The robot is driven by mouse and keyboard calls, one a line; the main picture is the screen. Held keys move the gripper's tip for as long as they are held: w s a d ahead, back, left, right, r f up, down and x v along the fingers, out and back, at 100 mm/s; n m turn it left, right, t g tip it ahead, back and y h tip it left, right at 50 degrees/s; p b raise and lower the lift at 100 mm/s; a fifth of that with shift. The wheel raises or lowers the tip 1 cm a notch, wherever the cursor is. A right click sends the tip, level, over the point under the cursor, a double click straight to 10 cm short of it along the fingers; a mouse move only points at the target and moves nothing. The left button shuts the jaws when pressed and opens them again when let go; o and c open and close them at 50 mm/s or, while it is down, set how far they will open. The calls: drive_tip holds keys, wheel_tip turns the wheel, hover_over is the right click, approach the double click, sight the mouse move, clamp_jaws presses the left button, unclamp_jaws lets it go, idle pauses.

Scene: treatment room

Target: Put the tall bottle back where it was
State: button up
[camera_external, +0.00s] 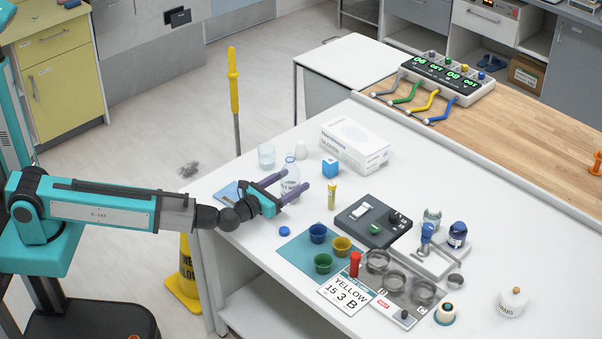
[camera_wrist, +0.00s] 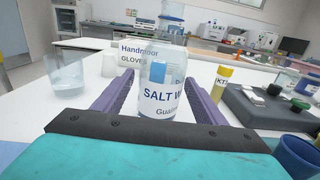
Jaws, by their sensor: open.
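The tall bottle (camera_external: 290,185) is clear with a pale label and stands upright on the white table near its left end. In the wrist view the bottle (camera_wrist: 165,100) fills the middle, with its label reading "SALT W" and the rest cut off. My gripper (camera_external: 294,178) is open, with its purple fingers either side of the bottle. In the wrist view one finger of my gripper (camera_wrist: 158,78) is left of the bottle and one right of it. Whether either finger touches the glass cannot be told.
A clear cup (camera_external: 266,156) and a glove box (camera_external: 355,146) stand behind the bottle. A blue cap (camera_external: 285,231) lies in front. Colored cups crowd the teal mat (camera_external: 293,255).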

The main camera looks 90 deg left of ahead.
drive_tip(key=b+v, duration=0.1)
drive_tip(key=v, duration=0.8)
drive_tip(key=shift+b, duration=0.35)
drive_tip(key=shift+s+d+r+p, duration=0.1)
drive_tip(key=shift+r+p, duration=0.1)
drive_tip(key=shift+p, duration=0.35)
drive_tip(key=p+v, duration=0.2)
drive_tip(key=p, duration=0.2)
drive_tip(key=shift+s+d+f, duration=0.15)
drive_tip(key=shift+d, duration=0.15)
